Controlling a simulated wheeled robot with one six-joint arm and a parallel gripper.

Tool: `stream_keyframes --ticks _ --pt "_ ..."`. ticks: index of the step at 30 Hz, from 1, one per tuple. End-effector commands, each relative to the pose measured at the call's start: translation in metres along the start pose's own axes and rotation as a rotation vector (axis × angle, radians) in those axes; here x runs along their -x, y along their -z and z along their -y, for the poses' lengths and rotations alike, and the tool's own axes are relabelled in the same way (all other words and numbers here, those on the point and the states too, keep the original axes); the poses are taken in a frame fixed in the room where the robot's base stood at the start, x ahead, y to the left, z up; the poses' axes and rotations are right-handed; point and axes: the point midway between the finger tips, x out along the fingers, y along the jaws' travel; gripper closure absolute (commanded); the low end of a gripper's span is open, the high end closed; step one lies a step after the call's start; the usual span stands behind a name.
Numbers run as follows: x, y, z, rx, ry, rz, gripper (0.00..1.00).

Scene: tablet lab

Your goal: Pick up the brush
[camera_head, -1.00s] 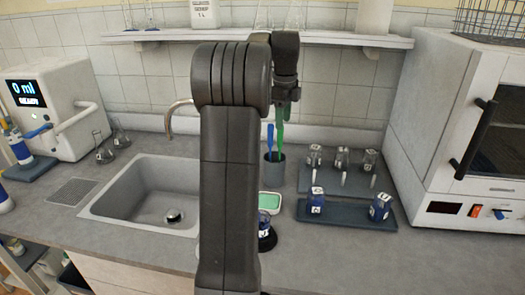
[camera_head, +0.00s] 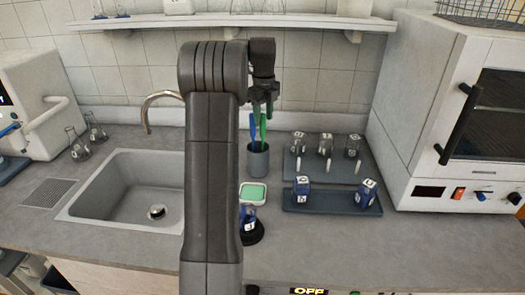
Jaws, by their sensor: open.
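A grey cup (camera_head: 258,162) stands on the counter right of the sink, holding a blue-handled tool (camera_head: 252,128) and a green-handled tool (camera_head: 263,130). Their lower ends are hidden inside the cup, so I cannot tell which is the brush. My gripper (camera_head: 264,106) is open and points down just above the cup, at the tops of the two handles. Its fingers are small and dark; I cannot tell whether a handle is between them. My arm hides part of the counter left of the cup.
A sink (camera_head: 130,190) with a tap (camera_head: 152,100) lies to the left. A green sponge (camera_head: 252,193) in a dish is in front of the cup. Racks with small bottles (camera_head: 335,200) are to the right, then a white oven (camera_head: 450,110). A shelf (camera_head: 220,22) runs above.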

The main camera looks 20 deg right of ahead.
Motion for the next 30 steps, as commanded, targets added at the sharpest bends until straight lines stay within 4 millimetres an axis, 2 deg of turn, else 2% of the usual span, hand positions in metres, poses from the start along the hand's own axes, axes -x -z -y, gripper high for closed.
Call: stream_keyframes --ticks 10,19,20,26,30 --pt "-0.044 -0.008 0.004 0.0 -0.001 -0.001 0.56" --pt "-0.051 -0.008 0.004 0.0 0.0 0.0 0.56" --pt "-0.051 -0.008 0.004 0.0 0.0 0.0 0.6" --pt "-0.051 -0.008 0.004 0.0 0.0 0.0 1.0" --pt "-0.05 -0.008 0.004 0.001 0.001 0.0 1.0"
